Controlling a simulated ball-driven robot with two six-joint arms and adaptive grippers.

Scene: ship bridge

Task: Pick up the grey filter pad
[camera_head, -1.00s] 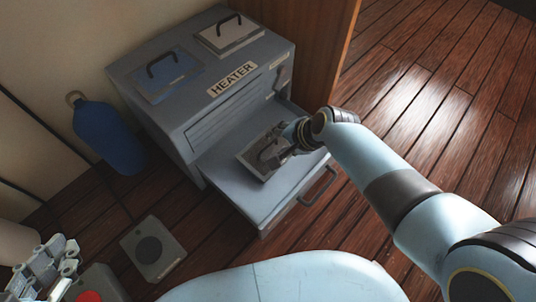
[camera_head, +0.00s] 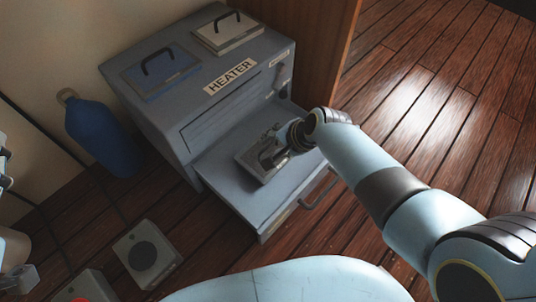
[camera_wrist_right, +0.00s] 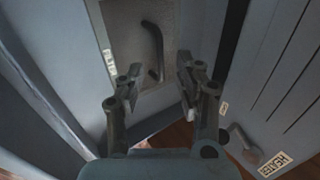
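The grey filter pad (camera_head: 246,162) lies flat in the pulled-out drawer (camera_head: 222,182) of the heater, partly covered by my right gripper in the head view. In the right wrist view the pad (camera_wrist_right: 128,28) shows a dark curved handle (camera_wrist_right: 155,45) and a small label at its left edge. My right gripper (camera_head: 268,156) is above the pad. In the right wrist view my right gripper (camera_wrist_right: 158,84) is open, its fingers apart with nothing between the tips and the handle just beyond them. Only pieces of my left arm show at the left edge; its fingers cannot be made out.
The heater cabinet (camera_head: 190,110) carries a blue pad (camera_head: 178,82) and a pale pad (camera_head: 226,42), each with a black handle. A blue bottle (camera_head: 103,135) stands left of it. A grey plate with a dark disc (camera_head: 142,256) lies on the floor. The drawer handle (camera_head: 322,192) sticks out in front.

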